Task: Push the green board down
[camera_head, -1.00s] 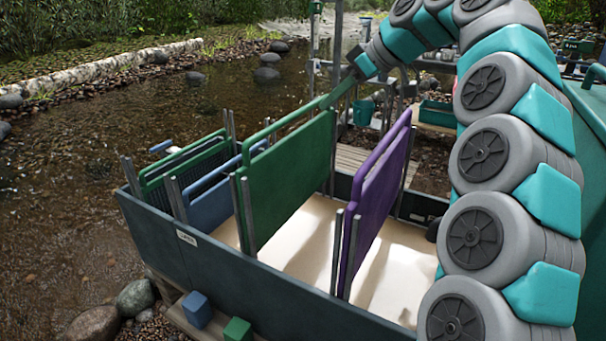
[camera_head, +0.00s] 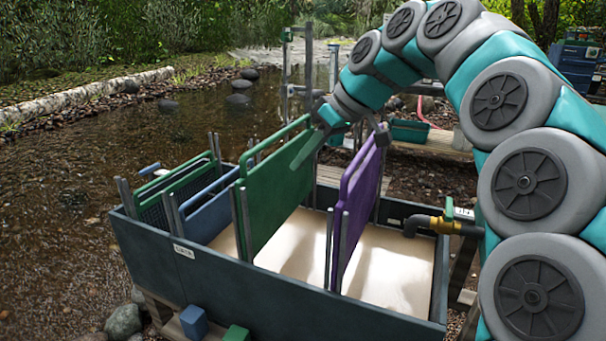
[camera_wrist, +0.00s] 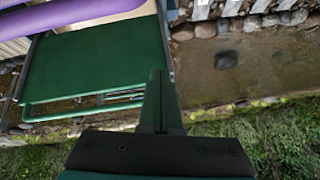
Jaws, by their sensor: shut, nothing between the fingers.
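The green board (camera_head: 267,195) stands upright across the trough between grey posts, its top bar well above the trough walls. Its flat face also shows in the wrist view (camera_wrist: 95,68). My gripper (camera_head: 296,165) is shut and empty. Its fingers point down and left and overlap the board's upper right part in the head view. In the wrist view the shut fingertips (camera_wrist: 158,73) are beside the board's right edge. I cannot tell whether they touch it. The board's lower edge is partly hidden by the trough wall.
A purple board (camera_head: 357,210) stands right of the green one. A blue board (camera_head: 209,215) and a green-framed mesh screen (camera_head: 165,205) stand to its left. All are in the dark trough (camera_head: 270,300). A pipe with a valve (camera_head: 440,224) is at the trough's right end.

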